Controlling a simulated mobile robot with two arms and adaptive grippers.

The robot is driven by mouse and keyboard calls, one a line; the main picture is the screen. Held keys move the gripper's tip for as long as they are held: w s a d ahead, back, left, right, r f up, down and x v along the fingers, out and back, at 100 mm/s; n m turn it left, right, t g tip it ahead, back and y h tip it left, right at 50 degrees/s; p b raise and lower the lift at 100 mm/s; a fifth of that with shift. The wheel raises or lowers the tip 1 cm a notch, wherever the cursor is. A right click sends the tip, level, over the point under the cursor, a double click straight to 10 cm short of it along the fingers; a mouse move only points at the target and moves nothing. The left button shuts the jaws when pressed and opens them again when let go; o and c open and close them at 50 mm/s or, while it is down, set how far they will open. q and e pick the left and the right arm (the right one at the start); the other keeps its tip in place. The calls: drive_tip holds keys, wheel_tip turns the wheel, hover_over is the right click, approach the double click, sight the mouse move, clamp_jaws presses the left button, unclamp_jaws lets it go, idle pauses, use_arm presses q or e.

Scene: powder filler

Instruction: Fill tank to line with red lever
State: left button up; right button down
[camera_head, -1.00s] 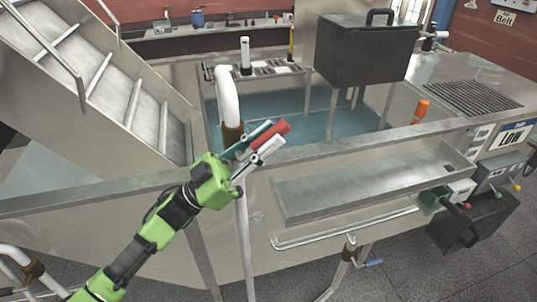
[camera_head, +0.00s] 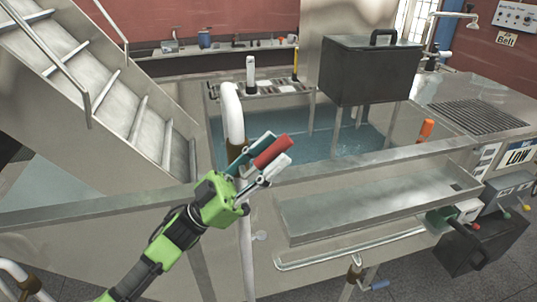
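A red lever (camera_head: 273,151) sits in front of the white curved pipe (camera_head: 232,110) at the tank's near edge. My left gripper (camera_head: 261,158) has one finger on each side of the lever and appears shut on it. The fingers hide the lever's base and the valve. The metal tank (camera_head: 215,135) stands behind the pipe with blue-green water (camera_head: 300,140) in it. The fill line cannot be made out. My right gripper is not in view.
A black box (camera_head: 365,75) stands on legs in the tank. A long metal tray (camera_head: 380,200) runs along the near side, with a bent rail (camera_head: 350,250) below it. Metal stairs (camera_head: 85,85) rise at left. Small-knobbed control boxes (camera_head: 508,192) are at right.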

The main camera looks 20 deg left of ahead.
use_arm(q)
drive_tip(key=v, duration=1.2)
idle(6.8)
